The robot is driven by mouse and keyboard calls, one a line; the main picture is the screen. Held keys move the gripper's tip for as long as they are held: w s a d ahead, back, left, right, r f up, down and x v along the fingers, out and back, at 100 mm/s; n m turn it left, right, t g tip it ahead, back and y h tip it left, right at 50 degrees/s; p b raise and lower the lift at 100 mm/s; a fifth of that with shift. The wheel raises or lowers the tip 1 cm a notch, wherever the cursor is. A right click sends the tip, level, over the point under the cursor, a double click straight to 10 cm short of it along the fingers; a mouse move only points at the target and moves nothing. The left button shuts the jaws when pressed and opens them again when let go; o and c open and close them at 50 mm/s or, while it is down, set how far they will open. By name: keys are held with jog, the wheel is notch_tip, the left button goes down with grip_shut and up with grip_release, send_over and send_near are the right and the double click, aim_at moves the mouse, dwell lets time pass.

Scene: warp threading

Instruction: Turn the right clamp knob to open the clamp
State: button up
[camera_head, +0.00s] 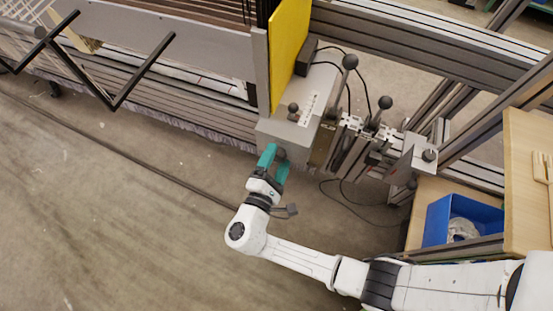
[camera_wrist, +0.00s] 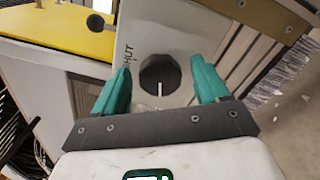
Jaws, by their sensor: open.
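The clamp knob is round and black with a white pointer line, on the light grey clamp housing (camera_head: 287,130). In the wrist view the knob (camera_wrist: 160,76) sits between my two teal fingers, with a visible gap on each side. Lettering that seems to read "SHUT" is printed to the left of the knob, and the white line points down towards my gripper base. My gripper (camera_head: 275,161) is open at the near face of the housing in the head view. There the fingers partly hide the knob.
A yellow panel (camera_head: 290,50) rises behind the housing. Black ball-ended levers (camera_head: 385,102) and cables stand to the right. A blue bin (camera_head: 462,219) sits on a wooden shelf at the right.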

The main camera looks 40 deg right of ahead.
jog(key=shift+a, duration=0.1)
jog(key=v, duration=1)
jog(key=shift+s+a, duration=0.25)
jog(key=shift+a, duration=0.05)
jog(key=s+d+f+m+g+y, duration=0.1)
jog(key=s+d+m+g+y, duration=0.45)
jog(key=d, duration=0.25)
jog(key=s+d+f+m+g+y, duration=0.1)
jog(key=s+d+m+g+y, duration=0.45)
jog(key=d, duration=0.35)
notch_tip(320, 180, up, 26)
jog(key=s+m+t+y+p, duration=0.1)
jog(key=m+t+y+p, duration=0.1)
jog(key=p, duration=1.9)
jog(key=shift+s+d+y, duration=0.15)
jog(key=shift+s+y, duration=0.05)
jog(key=shift+y, duration=0.7)
jog(key=shift+f, duration=0.1)
